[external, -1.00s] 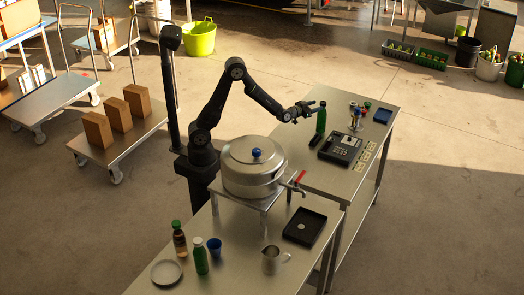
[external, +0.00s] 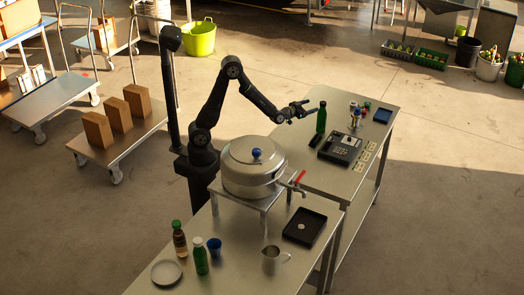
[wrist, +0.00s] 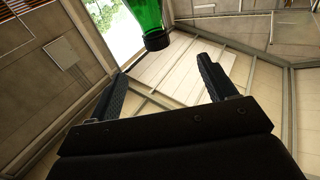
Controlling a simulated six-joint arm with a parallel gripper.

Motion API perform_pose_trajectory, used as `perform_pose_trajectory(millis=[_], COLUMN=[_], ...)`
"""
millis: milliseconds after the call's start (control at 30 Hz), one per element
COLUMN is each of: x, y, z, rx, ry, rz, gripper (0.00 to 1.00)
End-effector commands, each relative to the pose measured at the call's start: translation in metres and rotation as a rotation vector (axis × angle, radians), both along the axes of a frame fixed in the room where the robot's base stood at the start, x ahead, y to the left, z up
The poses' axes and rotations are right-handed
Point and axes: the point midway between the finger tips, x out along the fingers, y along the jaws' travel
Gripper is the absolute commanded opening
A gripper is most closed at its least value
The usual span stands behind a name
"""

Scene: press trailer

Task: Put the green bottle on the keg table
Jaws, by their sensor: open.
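A green bottle (external: 321,117) stands upright on the far steel table, near its left edge. The keg table (external: 225,280) is the nearer steel table, with the large steel keg (external: 252,172) on a stand. Another green bottle with a white cap (external: 201,257) stands at its front left.
The keg table also holds a brown bottle (external: 179,239), a blue cup (external: 215,248), a plate (external: 166,272), a metal jug (external: 273,261) and a black tray (external: 304,227).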

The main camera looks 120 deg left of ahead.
Motion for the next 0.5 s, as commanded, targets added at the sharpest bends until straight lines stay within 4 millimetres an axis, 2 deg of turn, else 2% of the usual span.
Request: perform_pose_trajectory(millis=[200,367,500], x=[-0.005,-0.011,-0.021], y=[0.040,0.059,0.070], z=[0.012,0.012,0.003], rx=[0.127,0.186,0.204], ry=[-0.045,-0.065,-0.066], rz=[-0.140,-0.284,-0.419], gripper=[0.77,0.77,0.77])
